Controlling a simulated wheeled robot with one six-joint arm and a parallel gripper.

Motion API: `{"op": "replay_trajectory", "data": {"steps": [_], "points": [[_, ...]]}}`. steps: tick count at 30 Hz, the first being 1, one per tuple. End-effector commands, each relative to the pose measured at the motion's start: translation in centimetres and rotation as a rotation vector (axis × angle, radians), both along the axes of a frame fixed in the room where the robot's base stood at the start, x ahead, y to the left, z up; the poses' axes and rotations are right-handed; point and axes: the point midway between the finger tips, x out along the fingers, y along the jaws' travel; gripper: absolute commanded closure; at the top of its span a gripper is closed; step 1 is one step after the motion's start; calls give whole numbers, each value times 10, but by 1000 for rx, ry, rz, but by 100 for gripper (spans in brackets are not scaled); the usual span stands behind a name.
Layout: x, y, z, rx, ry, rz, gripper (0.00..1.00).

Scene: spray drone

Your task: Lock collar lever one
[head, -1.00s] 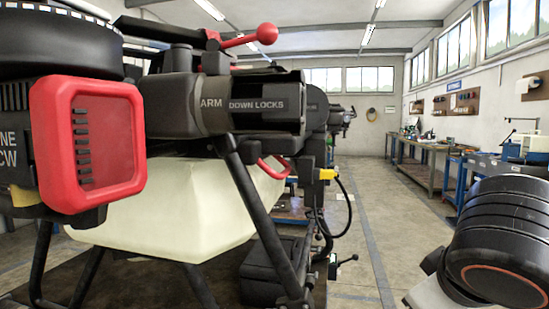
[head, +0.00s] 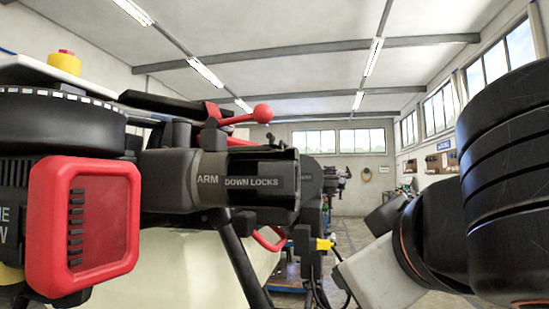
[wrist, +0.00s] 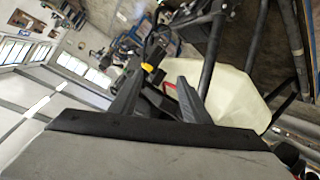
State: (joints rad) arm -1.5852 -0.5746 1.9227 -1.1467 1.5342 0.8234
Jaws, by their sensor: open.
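The red collar lever (head: 240,117) with its red ball end is raised above the grey collar (head: 262,182) in the head view. The collar carries the words "ARM" and "DOWN LOCKS". The lever slants up to the right, clear of the collar's top. My gripper (wrist: 157,88) shows in the wrist view, its two fingers apart with nothing gripped. It is not seen in the head view, where only my arm shows at the right, apart from the lever. The lever cannot be made out in the wrist view.
A large red-framed part (head: 85,225) and a black round motor (head: 60,125) stand at the left. A pale tank (head: 180,270) hangs below the collar and also shows in the wrist view (wrist: 235,95). A yellow connector (head: 325,244) sits right of the collar.

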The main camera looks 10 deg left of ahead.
Motion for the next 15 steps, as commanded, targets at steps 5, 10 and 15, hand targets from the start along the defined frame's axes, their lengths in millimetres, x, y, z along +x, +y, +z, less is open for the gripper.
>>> {"op": "replay_trajectory", "data": {"steps": [5,10,15], "points": [[-21,19,38,79,-64,46,57],[-43,32,73,168,-115,83,57],[-67,41,107,268,-155,121,57]]}}
